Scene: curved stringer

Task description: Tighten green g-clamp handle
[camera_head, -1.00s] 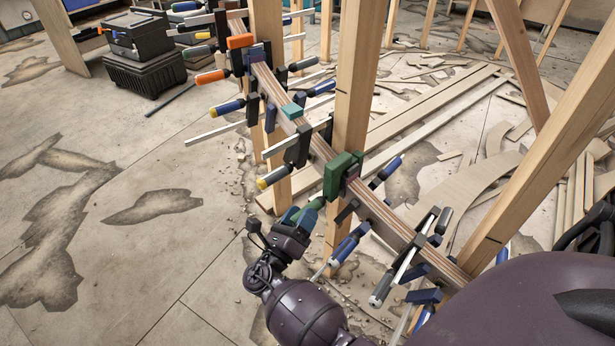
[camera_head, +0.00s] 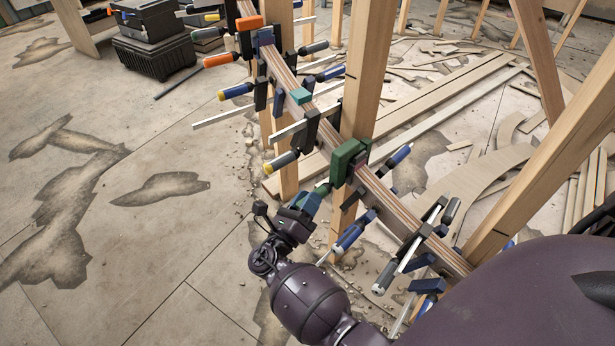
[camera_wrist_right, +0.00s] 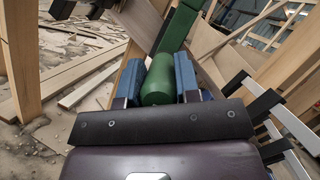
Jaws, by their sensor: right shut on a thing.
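The green g-clamp (camera_head: 348,160) is fixed across the curved laminated stringer, near the middle of the head view. Its green handle (camera_head: 322,188) points down and left from the beam. My right gripper (camera_head: 308,201) is shut on this handle. In the right wrist view, the rounded green handle (camera_wrist_right: 158,80) lies between the two blue finger pads of my right gripper (camera_wrist_right: 158,88), with the green clamp body (camera_wrist_right: 178,27) beyond it. The fingers hide part of the handle in the head view. My left gripper is not in view.
The stringer (camera_head: 402,213) carries several other clamps, including an orange-handled one (camera_head: 218,60) and blue-handled ones close below the green clamp (camera_head: 350,236). A wooden post (camera_head: 355,80) stands right behind. Open floor (camera_head: 150,250) lies to the left.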

